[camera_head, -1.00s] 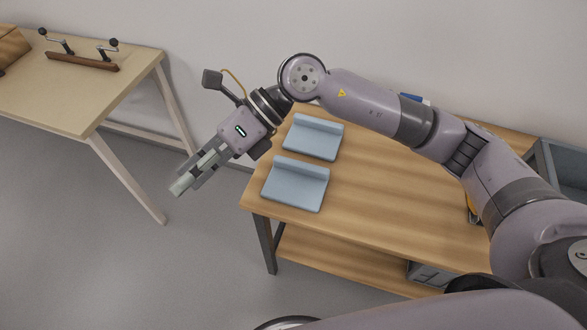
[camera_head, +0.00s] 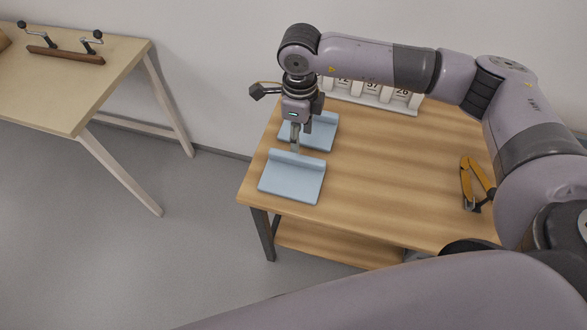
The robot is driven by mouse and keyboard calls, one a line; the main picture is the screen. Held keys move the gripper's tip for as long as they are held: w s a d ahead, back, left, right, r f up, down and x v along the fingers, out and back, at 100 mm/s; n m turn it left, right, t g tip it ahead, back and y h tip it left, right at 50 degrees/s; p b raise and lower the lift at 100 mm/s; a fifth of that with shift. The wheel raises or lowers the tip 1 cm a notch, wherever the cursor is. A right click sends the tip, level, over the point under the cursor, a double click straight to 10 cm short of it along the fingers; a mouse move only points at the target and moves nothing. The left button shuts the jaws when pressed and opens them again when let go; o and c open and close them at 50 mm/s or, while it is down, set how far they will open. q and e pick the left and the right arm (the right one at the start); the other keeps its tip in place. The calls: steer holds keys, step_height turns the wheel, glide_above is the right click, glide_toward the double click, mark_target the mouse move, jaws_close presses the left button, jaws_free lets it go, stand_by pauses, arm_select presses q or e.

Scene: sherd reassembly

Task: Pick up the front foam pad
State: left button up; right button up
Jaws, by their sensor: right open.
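The front foam pad (camera_head: 292,183) is a light blue slab with a raised ridge along its back edge. It lies flat near the left front corner of the wooden table. A second, similar foam pad (camera_head: 322,136) lies behind it, partly hidden by my right gripper. My right gripper (camera_head: 295,146) points down and is open, with nothing seen in it. Its fingertips show just behind and above the front pad's ridge; I cannot tell whether they touch it. My left gripper is not in view.
The wooden table (camera_head: 390,165) is clear right of the pads. Orange-handled pliers (camera_head: 475,183) lie at its right. A white rack with numbered cards (camera_head: 372,96) stands at the back. Another table (camera_head: 85,85) at the left holds a brown bar with cranks (camera_head: 65,55).

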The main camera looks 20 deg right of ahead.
mark_target(297, 156)
step_height(297, 156, down, 2)
steer(key=shift+f, duration=0.15)
steer(key=f, duration=0.1)
steer(key=f+p, duration=0.1)
steer(key=f, duration=0.2)
steer(key=shift+s+a+f+p, duration=0.15)
steer(key=shift+s+a+p, duration=0.05)
steer(key=shift+s+p, duration=0.1)
steer(key=shift+w+f, duration=0.1)
steer(key=shift+f, duration=0.35)
jaws_close()
